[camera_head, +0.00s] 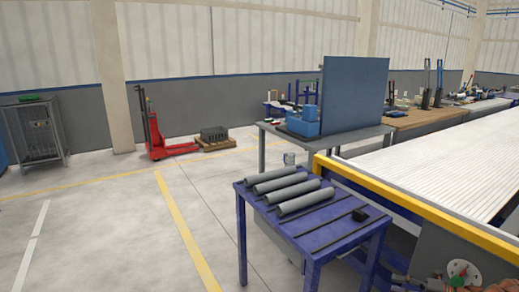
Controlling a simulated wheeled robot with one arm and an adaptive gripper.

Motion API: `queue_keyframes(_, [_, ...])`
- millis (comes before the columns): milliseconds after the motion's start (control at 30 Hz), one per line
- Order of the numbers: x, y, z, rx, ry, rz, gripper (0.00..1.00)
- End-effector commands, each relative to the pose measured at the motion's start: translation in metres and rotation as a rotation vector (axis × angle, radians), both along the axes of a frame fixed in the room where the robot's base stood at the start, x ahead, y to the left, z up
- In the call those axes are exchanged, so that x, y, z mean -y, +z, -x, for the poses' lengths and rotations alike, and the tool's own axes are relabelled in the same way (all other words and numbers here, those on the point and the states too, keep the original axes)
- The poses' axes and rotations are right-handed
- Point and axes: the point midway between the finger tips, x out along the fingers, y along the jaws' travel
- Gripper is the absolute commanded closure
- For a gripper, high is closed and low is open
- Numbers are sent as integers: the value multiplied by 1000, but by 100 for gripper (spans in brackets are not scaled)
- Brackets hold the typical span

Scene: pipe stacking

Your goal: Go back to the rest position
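Three grey pipes lie side by side on a blue table: the far pipe (270,173), the middle pipe (284,186) and the near pipe (299,201). They lie on the left and back part of the blue table (318,245), roughly parallel and apart from each other. Dark strips run across the table top. I see no part of my gripper in this view, so its state and anything in it are hidden.
A white conveyor (430,165) with a yellow rail (420,212) runs along the right. A workbench with a blue panel (353,95) stands behind. A red pallet jack (155,130) and a metal cage (36,135) stand far left. Open floor lies left of the table.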

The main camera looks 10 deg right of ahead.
Motion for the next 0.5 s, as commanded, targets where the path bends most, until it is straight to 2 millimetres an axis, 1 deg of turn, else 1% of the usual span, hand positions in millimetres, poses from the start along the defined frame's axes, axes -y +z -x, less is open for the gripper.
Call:
queue_keyframes(167, [-21, 15, -9, 46, 57, 47, 63])
queue_keyframes(267, [-37, 26, -16, 80, 102, 81, 63])
queue_keyframes(367, [-57, 37, -22, 118, 153, 120, 63])
queue_keyframes(467, [-83, 54, -29, 174, 225, 174, 63])
queue_keyframes(500, [-96, 61, -31, 202, 260, 199, 63])
